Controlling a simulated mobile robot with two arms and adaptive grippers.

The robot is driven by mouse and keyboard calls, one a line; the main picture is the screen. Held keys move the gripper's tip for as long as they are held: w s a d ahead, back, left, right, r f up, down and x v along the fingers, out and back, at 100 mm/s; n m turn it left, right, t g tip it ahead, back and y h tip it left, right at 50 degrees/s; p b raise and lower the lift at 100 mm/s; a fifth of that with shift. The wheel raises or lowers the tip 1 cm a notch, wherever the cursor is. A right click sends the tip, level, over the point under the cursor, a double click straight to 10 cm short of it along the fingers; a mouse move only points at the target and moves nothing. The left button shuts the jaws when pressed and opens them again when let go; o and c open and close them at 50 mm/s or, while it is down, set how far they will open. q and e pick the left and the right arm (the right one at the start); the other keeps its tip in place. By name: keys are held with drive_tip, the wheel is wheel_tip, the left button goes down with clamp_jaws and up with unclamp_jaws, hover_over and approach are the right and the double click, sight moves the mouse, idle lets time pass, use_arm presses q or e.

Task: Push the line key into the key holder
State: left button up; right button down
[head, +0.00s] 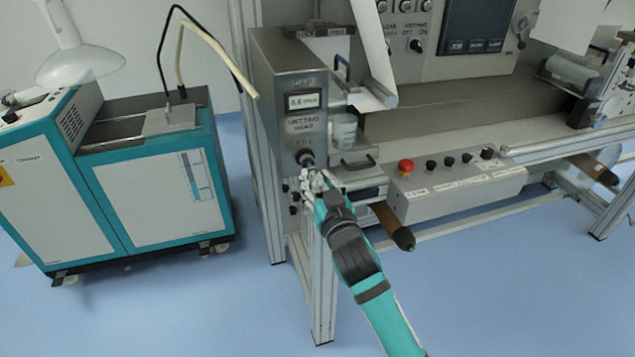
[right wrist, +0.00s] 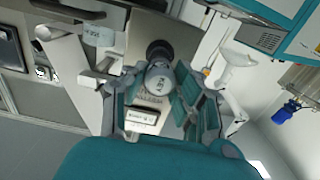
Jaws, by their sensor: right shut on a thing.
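The line key (right wrist: 159,79) is a pale, rounded piece with lettering, seen between my fingers in the right wrist view. Its far end meets the key holder, a dark round ring (right wrist: 160,50); how deep it sits I cannot tell. In the head view the key holder (head: 306,157) shows as a dark round fitting on the front of a grey metal control column. My right gripper (head: 314,180) is right in front of it, just below, shut on the line key; it also shows in the right wrist view (right wrist: 163,98). The fingers hide most of the key in the head view. My left gripper is not in view.
The control column (head: 275,85) carries a small display (head: 303,101) above the holder and several dark knobs below. To the right is a sloped grey button panel (head: 460,185) with a red button (head: 405,166). A teal and white cabinet (head: 160,190) stands left.

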drive_tip(key=shift+x, duration=0.9)
drive_tip(key=c, duration=0.9)
unclamp_jaws()
drive_tip(key=shift+c, duration=0.2)
drive_tip(key=shift+s, duration=0.1)
drive_tip(key=v, duration=1.2)
